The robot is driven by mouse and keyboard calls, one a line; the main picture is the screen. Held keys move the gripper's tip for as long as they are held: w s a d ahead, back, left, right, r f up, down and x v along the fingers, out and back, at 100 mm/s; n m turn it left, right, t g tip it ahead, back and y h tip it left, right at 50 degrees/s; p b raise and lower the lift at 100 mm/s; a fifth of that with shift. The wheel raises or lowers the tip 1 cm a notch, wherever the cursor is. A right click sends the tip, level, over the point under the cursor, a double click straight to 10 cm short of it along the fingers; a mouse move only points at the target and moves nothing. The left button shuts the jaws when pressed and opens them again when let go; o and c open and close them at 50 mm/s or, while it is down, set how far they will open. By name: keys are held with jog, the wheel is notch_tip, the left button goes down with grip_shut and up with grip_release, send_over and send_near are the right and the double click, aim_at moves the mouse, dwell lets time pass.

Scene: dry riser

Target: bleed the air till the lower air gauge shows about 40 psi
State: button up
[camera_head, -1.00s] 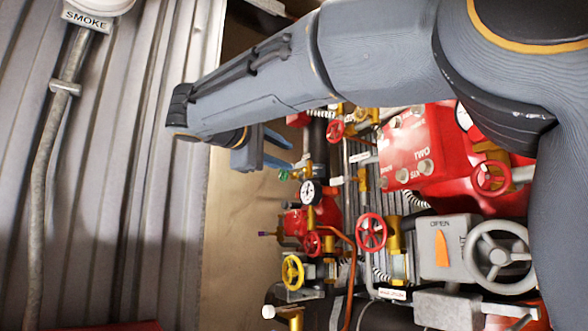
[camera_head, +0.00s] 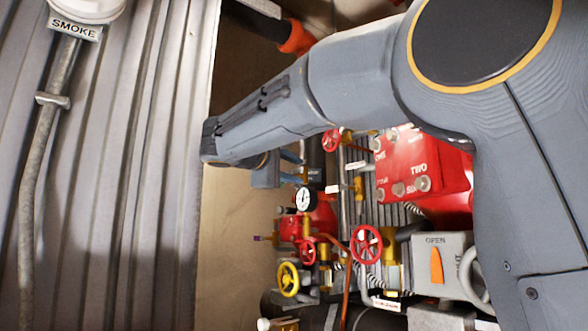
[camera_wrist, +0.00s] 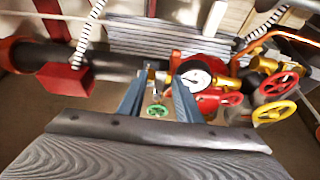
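A small green handwheel (camera_wrist: 157,110) shows between the fingers, further off; I cannot tell any contact. A round white-faced gauge (camera_wrist: 195,78) is just right of the fingers; in the head view it is on a brass fitting (camera_head: 306,199), below and right of the gripper. Its needle is too small to read, and I cannot tell whether it is the lower air gauge.
A yellow handwheel (camera_head: 288,279) and red handwheels (camera_head: 366,245) crowd the pipework. A red box marked TWO (camera_head: 412,170) and a grey box marked OPEN (camera_head: 437,262) stand at right. A corrugated wall (camera_head: 110,180) fills the left. My arm hides the upper right.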

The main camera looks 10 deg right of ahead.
grip_shut()
jog(key=shift+f+b, duration=0.25)
jog(key=shift+b, duration=0.55)
jog(key=m+b, duration=0.1)
jog(key=b, duration=0.4)
jog(key=f+m+h+b, duration=0.1)
jog(key=m+b, duration=0.1)
jog(key=b, duration=0.2)
jog(key=f+m+b, duration=0.1)
jog(key=m+b, duration=0.1)
jog(key=b, duration=0.3)
jog(key=shift+w+a+t+h+b, duration=0.1)
jog(key=shift+w+t+h+b, duration=0.2)
jog(key=shift+t+h+b, duration=0.1)
jog(key=shift+m+b, duration=0.8)
jog(key=shift+b, duration=0.4)
grip_release()
jog(key=shift+h, duration=0.3)
